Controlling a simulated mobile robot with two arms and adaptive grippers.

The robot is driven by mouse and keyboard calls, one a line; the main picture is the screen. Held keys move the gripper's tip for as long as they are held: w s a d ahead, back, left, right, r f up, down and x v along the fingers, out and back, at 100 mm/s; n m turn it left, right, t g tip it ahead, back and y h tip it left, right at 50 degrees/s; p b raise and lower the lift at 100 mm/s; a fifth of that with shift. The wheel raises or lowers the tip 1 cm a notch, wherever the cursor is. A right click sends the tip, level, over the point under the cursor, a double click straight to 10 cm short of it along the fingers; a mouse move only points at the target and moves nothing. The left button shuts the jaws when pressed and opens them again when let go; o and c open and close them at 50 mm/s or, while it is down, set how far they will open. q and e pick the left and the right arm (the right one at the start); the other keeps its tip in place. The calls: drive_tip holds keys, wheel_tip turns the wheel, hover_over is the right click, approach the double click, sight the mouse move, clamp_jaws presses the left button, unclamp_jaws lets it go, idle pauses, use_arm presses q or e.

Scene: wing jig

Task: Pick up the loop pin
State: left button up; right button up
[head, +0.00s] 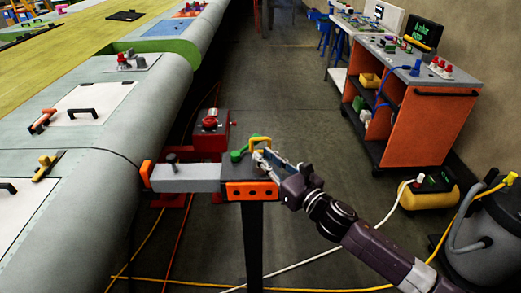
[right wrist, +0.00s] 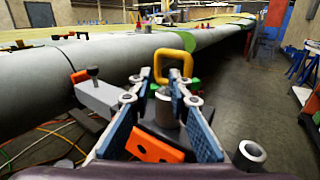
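The loop pin (head: 260,142) shows as a yellow loop standing up at the orange and black end of a grey arm bracket (head: 185,178). In the right wrist view the yellow loop (right wrist: 175,62) stands just past my fingertips, and a grey post (right wrist: 165,108) shows below it between the fingers. My right gripper (head: 267,156) is at the pin from the right; it also shows in the right wrist view (right wrist: 160,82), with its blue-padded fingers apart. I cannot tell if either finger touches the pin. My left gripper is not in view.
A green knob (head: 237,156) sits beside the loop, and a red box (head: 211,130) stands behind the bracket. The grey wing (head: 95,190) fills the left. An orange cart (head: 415,120) and a vacuum (head: 485,240) stand right. Hoses cross the floor.

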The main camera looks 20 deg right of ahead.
sight(252, 148)
drive_tip(key=p+x, duration=0.2)
drive_tip(key=x, duration=0.4)
drive_tip(key=shift+a+r, duration=0.1)
drive_tip(key=shift+a, duration=0.05)
drive_tip(key=shift+w+a, duration=0.15)
drive_tip(key=shift+w, duration=0.2)
drive_tip(key=shift+s, duration=0.1)
clamp_jaws()
